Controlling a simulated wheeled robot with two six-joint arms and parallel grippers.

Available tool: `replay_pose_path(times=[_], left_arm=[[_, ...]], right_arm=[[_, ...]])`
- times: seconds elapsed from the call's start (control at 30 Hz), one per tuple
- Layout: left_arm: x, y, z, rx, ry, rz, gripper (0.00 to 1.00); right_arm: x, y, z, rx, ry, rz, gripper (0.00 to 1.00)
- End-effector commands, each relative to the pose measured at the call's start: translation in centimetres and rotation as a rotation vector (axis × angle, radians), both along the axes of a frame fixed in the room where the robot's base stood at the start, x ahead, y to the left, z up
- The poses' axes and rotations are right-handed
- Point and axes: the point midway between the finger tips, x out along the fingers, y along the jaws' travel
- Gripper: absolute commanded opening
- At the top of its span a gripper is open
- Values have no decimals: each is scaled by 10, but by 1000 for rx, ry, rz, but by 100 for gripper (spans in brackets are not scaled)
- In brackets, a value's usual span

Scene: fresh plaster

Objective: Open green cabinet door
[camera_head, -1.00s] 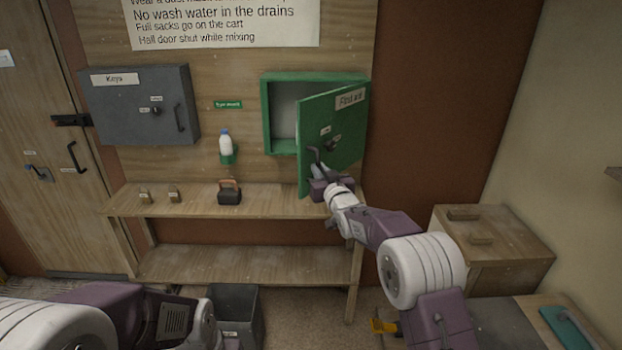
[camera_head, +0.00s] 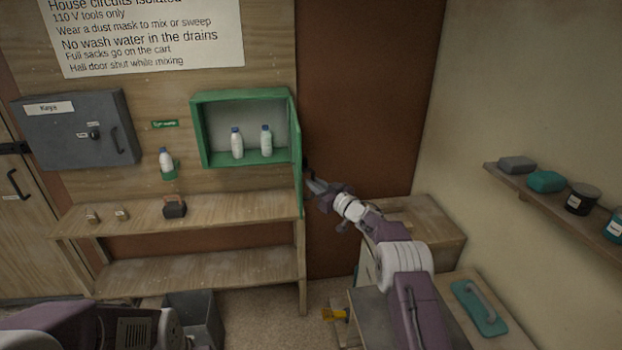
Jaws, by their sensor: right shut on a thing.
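The green cabinet (camera_head: 197,132) hangs on the wooden wall panel with its inside showing. Two white bottles with blue caps, one at the left (camera_head: 237,143) and one at the right (camera_head: 266,140), stand inside it. Its green door (camera_head: 298,160) is swung out on the right side and shows nearly edge-on. My right gripper (camera_head: 308,180) is at the door's far right face, shut on the door handle, which is mostly hidden by the gripper and the door. My left arm shows at the bottom left; its gripper is out of view.
A wooden bench (camera_head: 235,210) stands below. A wall shelf (camera_head: 540,195) and a wooden cabinet (camera_head: 440,232) are at the right.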

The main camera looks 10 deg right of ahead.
Motion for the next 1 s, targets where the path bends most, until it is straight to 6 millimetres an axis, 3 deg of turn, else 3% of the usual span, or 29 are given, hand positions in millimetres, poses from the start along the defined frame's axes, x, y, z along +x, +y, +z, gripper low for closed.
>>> replay_pose_path(times=[0.2, 0.77, 0.8, 0.83, 1.0], left_arm=[[0, 0, 13, 0, 0, 0, 36], [0, 0, 14, 0, 0, 0, 36], [0, 0, 14, 0, 0, 0, 36], [0, 0, 14, 0, 0, 0, 36], [0, 0, 14, 0, 0, 0, 36]], right_arm=[[6, -5, -4, -1, 10, 26, 0], [7, -6, -9, -3, 16, 37, 0], [7, -6, -9, -3, 16, 36, 24], [7, -6, -9, -3, 16, 37, 32], [7, -6, -6, -3, 10, 38, 34]])
